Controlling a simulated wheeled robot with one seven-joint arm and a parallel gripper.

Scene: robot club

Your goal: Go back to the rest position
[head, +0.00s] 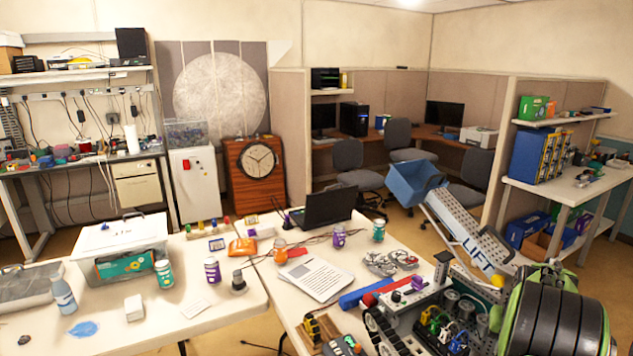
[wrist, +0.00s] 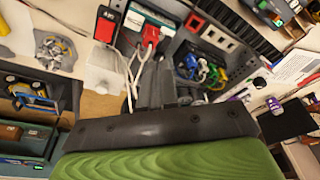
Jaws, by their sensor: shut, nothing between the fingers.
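My gripper (wrist: 158,62) shows in the wrist view as dark grey fingers held together, with nothing between them. They point over the wired electronics of a grey metal club robot. The black bar and green body of my gripper fill the bottom of that view. In the head view, a green and black part of my arm shows at the lower right, in front of the club robot (head: 400,338). The fingers cannot be made out in the head view. Whether they touch the club robot cannot be told.
The club robot's tilted LIFT arm (head: 470,240) rises beside my arm and bears a blue bin (head: 415,182). The white table (head: 215,318) holds bottles, a paper booklet (head: 318,278), a laptop (head: 320,208) and a clear box (head: 120,245). Chairs and desks stand behind. Floor shows at right.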

